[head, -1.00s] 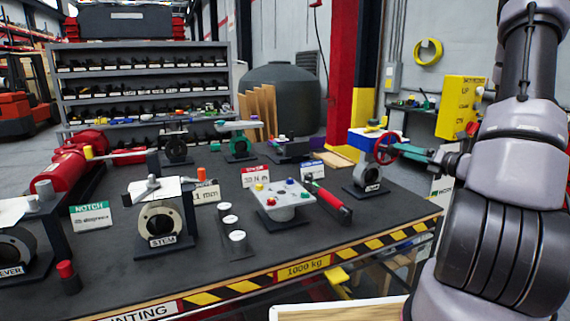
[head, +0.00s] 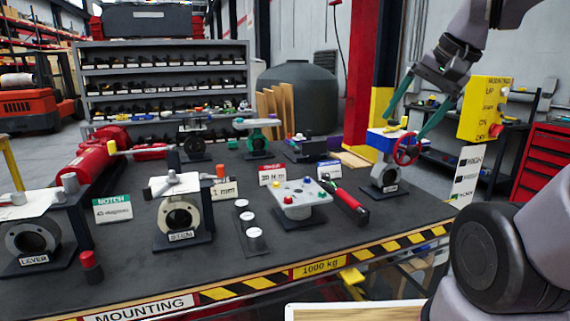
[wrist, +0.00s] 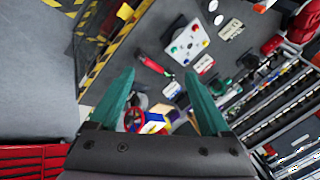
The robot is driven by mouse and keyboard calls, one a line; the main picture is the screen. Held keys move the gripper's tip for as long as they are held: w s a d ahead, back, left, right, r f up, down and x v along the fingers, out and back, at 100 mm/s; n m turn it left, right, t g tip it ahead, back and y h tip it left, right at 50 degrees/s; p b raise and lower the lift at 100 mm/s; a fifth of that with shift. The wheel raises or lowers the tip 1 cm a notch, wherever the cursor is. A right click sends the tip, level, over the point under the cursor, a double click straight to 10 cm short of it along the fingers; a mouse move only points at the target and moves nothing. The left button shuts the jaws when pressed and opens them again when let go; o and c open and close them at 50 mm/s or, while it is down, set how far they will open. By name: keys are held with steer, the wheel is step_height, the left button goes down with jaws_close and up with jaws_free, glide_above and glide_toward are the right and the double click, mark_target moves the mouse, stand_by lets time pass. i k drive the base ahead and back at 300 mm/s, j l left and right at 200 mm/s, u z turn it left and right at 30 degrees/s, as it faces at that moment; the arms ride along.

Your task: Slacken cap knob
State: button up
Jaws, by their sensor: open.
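A valve unit (head: 383,178) stands at the table's right end, with a blue-and-white top (head: 381,142), a red handwheel (head: 407,149) and a small yellow knob (head: 404,121). No readable label says which knob is the cap knob. My gripper (head: 404,125) is open, its teal fingers pointing down over this unit with nothing held. In the wrist view my gripper (wrist: 160,73) shows both fingers spread. The blue-and-white top (wrist: 153,120) and red handwheel (wrist: 133,120) appear between them near the palm, partly cut off by it.
Valve units marked STEM (head: 180,215) and LEVER (head: 32,240) stand to the left. A pale block with coloured knobs (head: 300,205) and a red-and-black tool (head: 345,203) lie mid-table. A yellow control box (head: 483,108) stands right of the gripper. Free space lies above the table.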

mark_target(393, 122)
steer(key=l, duration=0.5)
steer(key=k+l+u, duration=0.1)
steer(key=l, duration=0.95)
steer(key=k+u, duration=0.05)
